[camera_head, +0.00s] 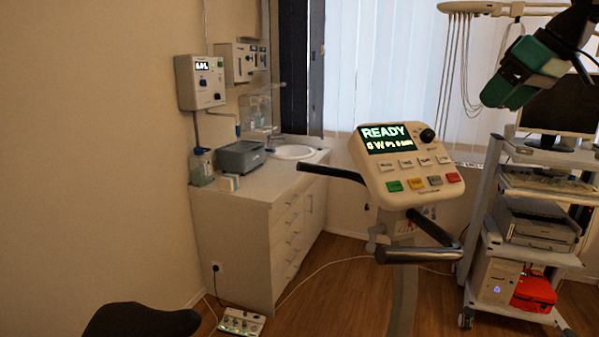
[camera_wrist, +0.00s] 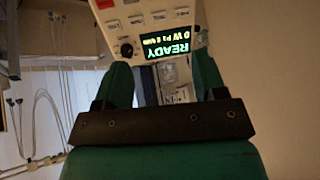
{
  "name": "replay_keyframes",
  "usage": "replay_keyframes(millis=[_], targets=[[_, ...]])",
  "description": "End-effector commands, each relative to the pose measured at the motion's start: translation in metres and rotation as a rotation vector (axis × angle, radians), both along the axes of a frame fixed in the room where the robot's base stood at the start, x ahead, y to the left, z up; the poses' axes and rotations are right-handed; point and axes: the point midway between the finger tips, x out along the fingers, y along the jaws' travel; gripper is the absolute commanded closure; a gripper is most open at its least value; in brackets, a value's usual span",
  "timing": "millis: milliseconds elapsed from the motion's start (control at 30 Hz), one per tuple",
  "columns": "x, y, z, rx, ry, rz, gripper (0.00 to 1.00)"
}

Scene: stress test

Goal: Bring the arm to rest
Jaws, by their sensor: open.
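My gripper (camera_head: 517,76) hangs at the upper right of the head view, green with dark parts, in front of the monitor and window blinds. In the wrist view my gripper (camera_wrist: 162,78) shows two green fingers spread apart, with nothing held between them. The exercise bike's console (camera_head: 408,195) stands left of and below it in the head view, its screen reading READY. The console (camera_wrist: 150,25) appears upside down beyond the fingers in the wrist view, apart from them.
A wheeled cart (camera_head: 478,240) with a monitor (camera_head: 560,115), printer (camera_head: 540,225) and red bag (camera_head: 534,292) stands at right. Black handlebars (camera_head: 420,253) project below the console. A white cabinet (camera_head: 240,240) lines the left wall. Hanging hoses (camera_head: 455,65) are near my gripper. A dark saddle (camera_head: 140,321) is in front.

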Motion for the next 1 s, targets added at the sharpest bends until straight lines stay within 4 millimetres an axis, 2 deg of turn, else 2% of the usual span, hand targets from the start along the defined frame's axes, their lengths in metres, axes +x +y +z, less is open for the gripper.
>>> replay_keyframes(millis=[167, 367, 467, 500, 600, 700, 800, 900, 1000], targets=[[-0.016, 0.042, -0.026, 0.035, 0.045, 0.039, 0.36], [-0.053, 0.103, -0.071, 0.075, 0.125, 0.094, 0.36], [-0.089, 0.140, -0.106, 0.087, 0.185, 0.132, 0.36], [-0.109, 0.156, -0.124, 0.087, 0.214, 0.151, 0.36], [-0.165, 0.185, -0.172, 0.076, 0.291, 0.195, 0.36], [-0.216, 0.200, -0.213, 0.050, 0.354, 0.232, 0.36], [-0.257, 0.203, -0.244, 0.020, 0.400, 0.259, 0.36], [-0.282, 0.201, -0.263, -0.002, 0.427, 0.274, 0.36], [-0.293, 0.200, -0.271, -0.013, 0.439, 0.281, 0.36]])
